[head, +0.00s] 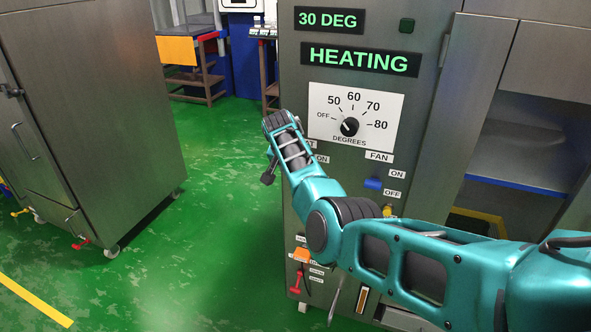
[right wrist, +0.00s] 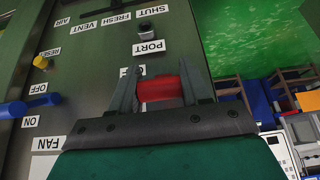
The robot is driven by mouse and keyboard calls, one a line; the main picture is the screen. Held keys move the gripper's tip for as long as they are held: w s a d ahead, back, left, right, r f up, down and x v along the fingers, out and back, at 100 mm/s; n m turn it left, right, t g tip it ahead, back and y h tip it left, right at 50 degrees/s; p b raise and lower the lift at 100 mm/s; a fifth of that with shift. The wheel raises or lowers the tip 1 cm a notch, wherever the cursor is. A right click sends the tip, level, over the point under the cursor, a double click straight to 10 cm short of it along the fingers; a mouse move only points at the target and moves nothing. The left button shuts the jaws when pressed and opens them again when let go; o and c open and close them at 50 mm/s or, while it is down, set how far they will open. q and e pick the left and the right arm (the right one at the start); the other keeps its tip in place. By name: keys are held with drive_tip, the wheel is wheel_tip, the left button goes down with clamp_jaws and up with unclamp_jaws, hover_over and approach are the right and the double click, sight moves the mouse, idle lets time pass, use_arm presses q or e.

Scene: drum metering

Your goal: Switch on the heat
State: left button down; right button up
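The grey cabinet panel (head: 300,95) carries a HEATING display (head: 360,59), lit green, and a degrees dial (head: 349,127) with OFF and 50 to 80 marks. In the head view a label ending in "AT" is partly covered by my right arm, above an ON label (head: 322,160); the switch there is hidden. In the right wrist view my right gripper (right wrist: 161,80) has its fingers on either side of a red switch handle (right wrist: 160,89). Whether they clamp it is unclear. My right fingers are hidden in the head view. My left gripper is not in view.
A blue FAN switch (head: 373,184) sits right of my right arm; it also shows in the right wrist view (right wrist: 40,106). A yellow knob (right wrist: 40,62) and a PORT knob (right wrist: 147,29) are nearby. A second cabinet (head: 120,120) stands left, across clear green floor (head: 215,190).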

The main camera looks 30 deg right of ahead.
drive_tip(key=o, duration=0.4)
drive_tip(key=shift+s+a+r, duration=0.15)
drive_tip(key=shift+a+r, duration=0.05)
drive_tip(key=shift+r, duration=0.4)
drive_tip(key=p+v, duration=0.2)
drive_tip(key=v, duration=0.9)
drive_tip(key=shift+s+r, duration=0.15)
drive_tip(key=shift+r, duration=0.1)
drive_tip(key=shift+a, duration=0.15)
